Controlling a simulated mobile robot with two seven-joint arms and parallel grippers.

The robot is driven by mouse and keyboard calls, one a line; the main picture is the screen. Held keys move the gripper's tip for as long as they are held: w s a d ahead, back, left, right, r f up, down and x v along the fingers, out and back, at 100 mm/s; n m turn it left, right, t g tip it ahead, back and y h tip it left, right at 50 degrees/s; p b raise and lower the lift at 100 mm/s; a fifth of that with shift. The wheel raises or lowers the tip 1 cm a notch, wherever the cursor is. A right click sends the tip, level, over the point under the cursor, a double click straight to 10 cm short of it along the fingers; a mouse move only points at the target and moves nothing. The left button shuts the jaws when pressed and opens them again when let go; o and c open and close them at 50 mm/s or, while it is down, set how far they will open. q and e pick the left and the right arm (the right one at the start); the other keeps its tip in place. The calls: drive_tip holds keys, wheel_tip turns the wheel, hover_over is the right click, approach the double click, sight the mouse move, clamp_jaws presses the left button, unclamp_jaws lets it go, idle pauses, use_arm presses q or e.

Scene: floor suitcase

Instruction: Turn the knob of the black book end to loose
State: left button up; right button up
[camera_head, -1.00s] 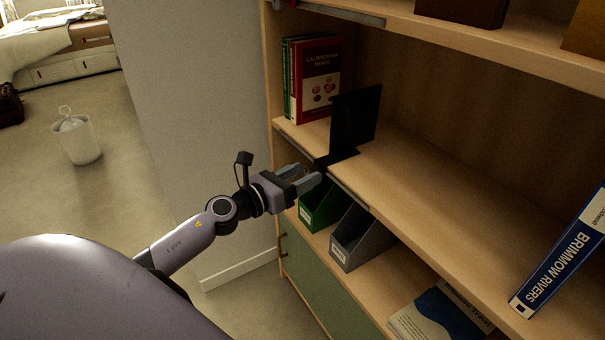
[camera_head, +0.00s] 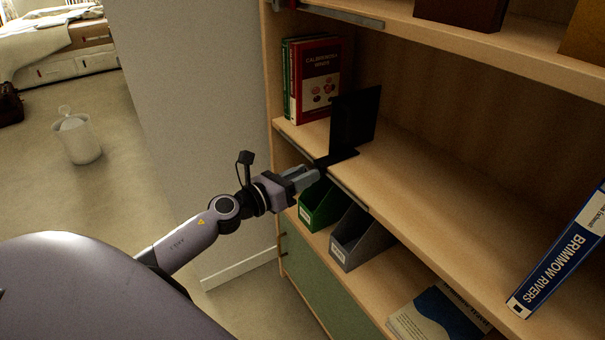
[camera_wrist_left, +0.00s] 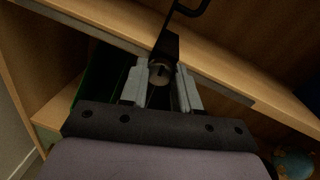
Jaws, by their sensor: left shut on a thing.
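The black book end (camera_head: 355,117) stands upright on the middle shelf, to the right of the books, with its foot reaching the shelf's front edge. In the left wrist view its black foot (camera_wrist_left: 168,46) ends in a round knob (camera_wrist_left: 160,72) at the shelf edge. My left gripper (camera_head: 313,175) is at that edge, and its fingers (camera_wrist_left: 161,88) sit on either side of the knob, shut on it. The knob is hidden by the fingers in the head view. My right gripper is not in view.
Red and green books (camera_head: 316,78) stand at the shelf's left end. A blue and white binder (camera_head: 560,255) leans at the right. Green (camera_head: 320,206) and grey (camera_head: 358,238) file holders stand on the shelf below. The middle shelf (camera_head: 430,190) is mostly bare.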

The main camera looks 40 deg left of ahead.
use_arm(q)
drive_tip(key=shift+a+n+g+h+p, duration=0.1)
drive_tip(key=shift+n+g+h+p, duration=0.25)
drive_tip(key=shift+n+p, duration=1.9)
drive_tip(key=shift+n+g+h+p, duration=0.35)
drive_tip(key=shift+n+p, duration=1)
drive_tip(key=shift+n, duration=1.65)
drive_tip(key=shift+a+n+g+h+p, duration=0.15)
drive_tip(key=shift+n+g+p, duration=0.25)
drive_tip(key=shift+n+p, duration=1.85)
drive_tip(key=shift+d+n+b, duration=0.1)
drive_tip(key=shift+n+b, duration=0.35)
drive_tip(key=shift+n, duration=0.05)
drive_tip(key=o, duration=1)
drive_tip(key=shift+r, duration=0.1)
drive_tip(key=shift+v, duration=3.6)
